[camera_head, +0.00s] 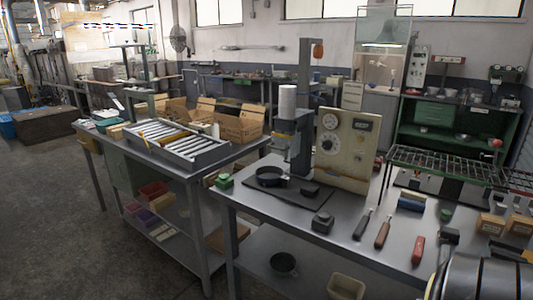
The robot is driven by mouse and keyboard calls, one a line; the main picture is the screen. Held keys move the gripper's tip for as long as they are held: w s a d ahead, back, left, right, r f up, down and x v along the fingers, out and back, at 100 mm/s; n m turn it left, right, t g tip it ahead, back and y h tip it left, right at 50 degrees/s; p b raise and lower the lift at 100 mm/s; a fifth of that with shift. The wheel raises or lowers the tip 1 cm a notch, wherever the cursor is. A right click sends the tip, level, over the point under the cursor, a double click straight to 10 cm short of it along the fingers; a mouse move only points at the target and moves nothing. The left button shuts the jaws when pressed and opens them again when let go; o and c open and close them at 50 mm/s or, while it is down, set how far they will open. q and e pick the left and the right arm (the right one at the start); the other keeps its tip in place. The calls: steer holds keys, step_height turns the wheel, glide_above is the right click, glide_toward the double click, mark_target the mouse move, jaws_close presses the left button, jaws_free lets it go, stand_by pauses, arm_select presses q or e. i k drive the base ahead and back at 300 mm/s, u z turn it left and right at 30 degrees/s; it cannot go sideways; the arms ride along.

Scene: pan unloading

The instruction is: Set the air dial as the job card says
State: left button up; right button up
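A cream control panel (346,150) stands upright at the back of the near metal table. On its left side are a round white-faced gauge (329,121) and, below it, a dark round dial (328,142) with a pale surround. A small dark display (362,125) is at its upper right. The dial's pointer and markings are too small to read. I cannot make out a job card or its text. Neither of my grippers can be made out in this view.
A press-like column (304,110) stands left of the panel, with a black pan (270,176) on a dark mat. Hand tools, including a red-handled one (418,249), lie along the front right. A large metallic cylinder (490,278) fills the lower right corner.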

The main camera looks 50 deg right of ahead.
mark_target(328, 145)
steer(key=u, duration=0.45)
steer(key=i, duration=0.55)
steer(key=z, duration=0.8)
steer(key=i, duration=1.35)
steer(key=z, duration=1.3)
